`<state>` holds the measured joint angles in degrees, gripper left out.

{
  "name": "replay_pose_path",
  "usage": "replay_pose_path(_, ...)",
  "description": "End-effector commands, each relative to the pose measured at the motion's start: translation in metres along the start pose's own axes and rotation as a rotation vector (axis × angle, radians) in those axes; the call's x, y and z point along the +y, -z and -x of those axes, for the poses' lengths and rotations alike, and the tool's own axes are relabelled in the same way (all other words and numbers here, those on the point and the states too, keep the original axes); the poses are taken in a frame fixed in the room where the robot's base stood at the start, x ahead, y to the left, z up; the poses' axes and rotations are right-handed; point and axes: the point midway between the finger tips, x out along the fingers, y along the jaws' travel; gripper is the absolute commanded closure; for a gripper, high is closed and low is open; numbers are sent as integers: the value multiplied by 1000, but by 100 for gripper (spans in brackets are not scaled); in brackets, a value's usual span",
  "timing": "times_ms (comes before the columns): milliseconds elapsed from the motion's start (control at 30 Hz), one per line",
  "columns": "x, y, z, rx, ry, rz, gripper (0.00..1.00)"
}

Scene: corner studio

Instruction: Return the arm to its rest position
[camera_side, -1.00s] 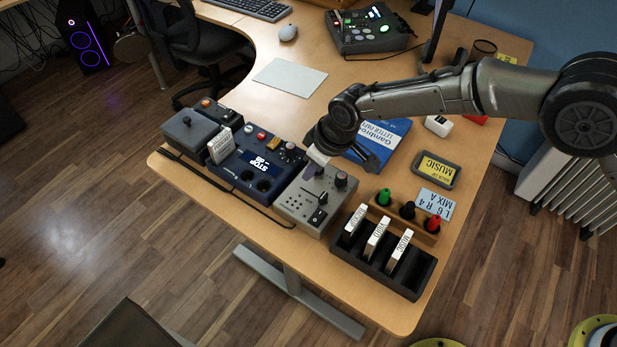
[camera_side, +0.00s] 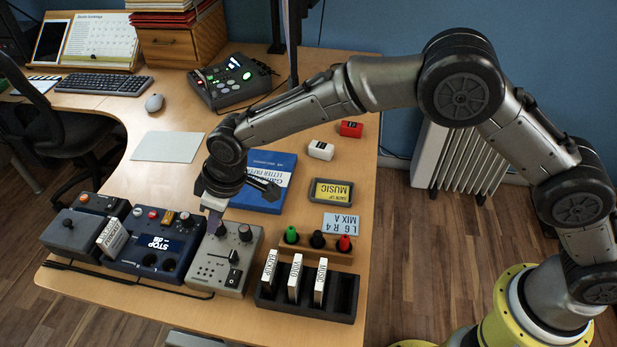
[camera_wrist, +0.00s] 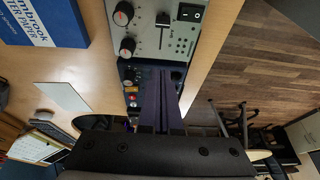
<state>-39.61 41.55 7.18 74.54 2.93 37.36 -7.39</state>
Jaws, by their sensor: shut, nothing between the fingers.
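My arm reaches leftward over the wooden desk (camera_side: 318,165) in the side view, with my gripper (camera_side: 212,222) pointing down. Its purplish fingers are together with nothing between them. The fingertips appear just above or at the back left of the grey control box (camera_side: 212,277); I cannot tell whether they touch it. In the wrist view the shut gripper (camera_wrist: 164,74) lies across the picture over the blue STOP box, beside the grey control box (camera_wrist: 183,40).
The blue STOP box (camera_side: 140,262) holds a white labelled cartridge (camera_side: 112,238). A black rack (camera_side: 342,300) with white cartridges stands to the right, below a wooden holder (camera_side: 344,256) with coloured plugs. A white sheet (camera_side: 165,147) lies farther left.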

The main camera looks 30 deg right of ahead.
Motion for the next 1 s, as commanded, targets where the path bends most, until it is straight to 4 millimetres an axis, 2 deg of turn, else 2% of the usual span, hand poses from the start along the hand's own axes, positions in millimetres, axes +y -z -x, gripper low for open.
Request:
replay_pose_path(67,6,0,1,2,-4,-9,100)
replay_pose_path(167,24,9,22,39,-17,-35,100)
replay_pose_path(267,54,21,66,107,-43,-77,100)
replay_pose_path(300,68,22,89,135,-57,-98,100)
replay_pose_path(367,90,19,126,175,-80,-132,100)
replay_pose_path(400,103,13,150,197,-95,-155,100)
replay_pose_path(467,120,1,184,224,-118,-188,100)
replay_pose_path(600,149,-40,254,271,-170,-265,100)
replay_pose_path(700,160,-77,297,297,-206,-320,100)
replay_pose_path(833,164,-133,342,319,-252,-389,100)
replay_pose_path(1000,153,-211,379,333,-306,-484,100)
